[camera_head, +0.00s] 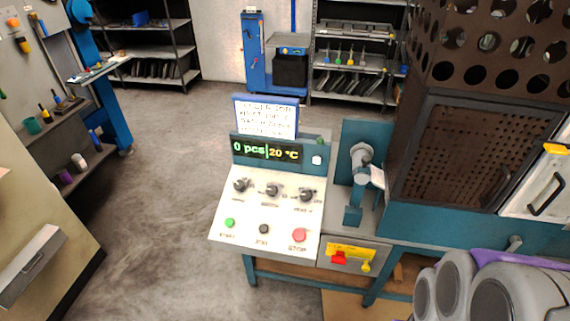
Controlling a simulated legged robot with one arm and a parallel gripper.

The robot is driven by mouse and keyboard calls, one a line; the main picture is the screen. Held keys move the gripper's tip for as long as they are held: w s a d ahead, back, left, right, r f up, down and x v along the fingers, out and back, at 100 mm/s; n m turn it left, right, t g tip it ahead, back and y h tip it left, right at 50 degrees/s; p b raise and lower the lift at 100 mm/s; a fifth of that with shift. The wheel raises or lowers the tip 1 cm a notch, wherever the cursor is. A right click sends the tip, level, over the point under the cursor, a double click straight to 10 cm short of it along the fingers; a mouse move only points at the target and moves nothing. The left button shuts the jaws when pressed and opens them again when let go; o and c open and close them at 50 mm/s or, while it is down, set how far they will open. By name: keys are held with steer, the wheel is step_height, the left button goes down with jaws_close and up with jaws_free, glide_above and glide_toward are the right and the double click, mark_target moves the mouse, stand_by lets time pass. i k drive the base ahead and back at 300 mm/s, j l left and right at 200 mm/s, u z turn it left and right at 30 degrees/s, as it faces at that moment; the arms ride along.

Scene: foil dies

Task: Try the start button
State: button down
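The green start button (230,223) is at the lower left of the white sloped control panel (256,212). Three dark knobs (272,190) sit in a row above. A display (266,150) above the panel reads "0 pcs" and "20 °C". Grey and purple rounded parts of my own body or arm (500,290) fill the lower right corner, apart from the panel. My gripper's fingers are not visible.
A sign with a blue border (266,116) stands above the display. A beige cabinet (40,230) stands at left. Floor (170,200) between is clear.

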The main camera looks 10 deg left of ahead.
mark_target(229, 222)
steer(key=u, duration=1.4)
